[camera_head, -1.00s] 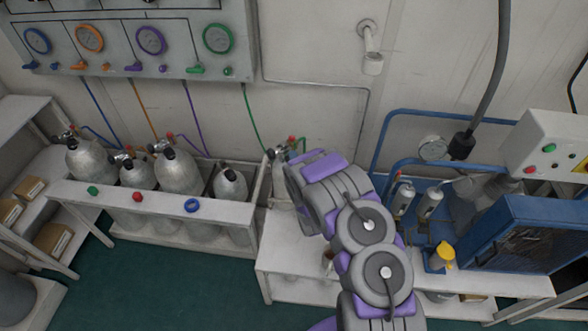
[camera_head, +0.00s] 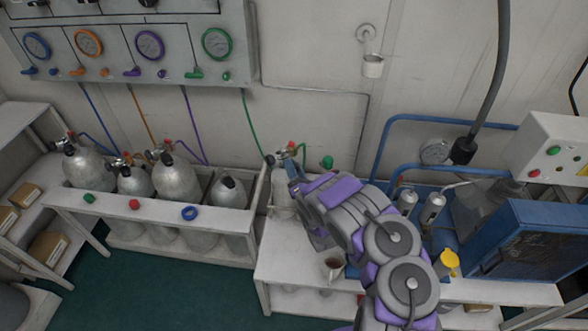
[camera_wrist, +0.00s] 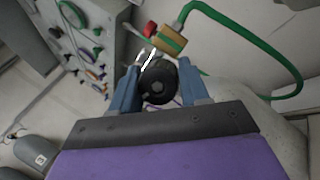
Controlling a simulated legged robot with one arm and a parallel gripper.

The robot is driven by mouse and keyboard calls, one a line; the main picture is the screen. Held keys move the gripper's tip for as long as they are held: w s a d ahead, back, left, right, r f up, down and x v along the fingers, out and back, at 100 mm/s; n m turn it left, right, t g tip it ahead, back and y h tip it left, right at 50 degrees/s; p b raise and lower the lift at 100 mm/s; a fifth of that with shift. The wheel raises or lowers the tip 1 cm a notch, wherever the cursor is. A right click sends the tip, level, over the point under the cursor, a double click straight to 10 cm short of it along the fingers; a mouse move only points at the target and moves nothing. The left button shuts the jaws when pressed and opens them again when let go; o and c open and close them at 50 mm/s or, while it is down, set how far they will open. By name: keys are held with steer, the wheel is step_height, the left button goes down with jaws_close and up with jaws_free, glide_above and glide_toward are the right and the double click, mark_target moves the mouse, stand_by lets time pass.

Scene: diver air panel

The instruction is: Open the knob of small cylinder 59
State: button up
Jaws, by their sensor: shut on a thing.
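A small grey cylinder (camera_head: 282,200) stands upright on the white bench, partly hidden behind my arm. Its valve (camera_head: 285,156) has a red part and a green hose on top. No number is legible on it. In the wrist view a round black knob (camera_wrist: 158,82) sits between the two blue fingers of my gripper (camera_wrist: 157,92), which is shut on it. A brass fitting with a red cap (camera_wrist: 168,40) and the green hose (camera_wrist: 255,42) lie just beyond the knob. In the head view my gripper (camera_head: 294,170) is at the valve, its fingertips mostly hidden.
Several grey cylinders (camera_head: 178,184) stand in a white rack (camera_head: 150,220) at left. The gauge panel (camera_head: 120,50) hangs above. A cup (camera_head: 333,268) stands on the bench (camera_head: 290,262). Blue pipes (camera_head: 400,120) and a blue box (camera_head: 530,240) are at right.

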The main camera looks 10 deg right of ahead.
steer(key=shift+s+f, duration=0.15)
steer(key=shift+f, duration=0.2)
steer(key=o, duration=0.7)
steer(key=shift+c, duration=0.2)
steer(key=shift+o, duration=0.7)
steer(key=shift+w+f, duration=0.15)
steer(key=shift+w, duration=0.05)
steer(key=shift+o, duration=1.2)
steer(key=shift+r, duration=0.25)
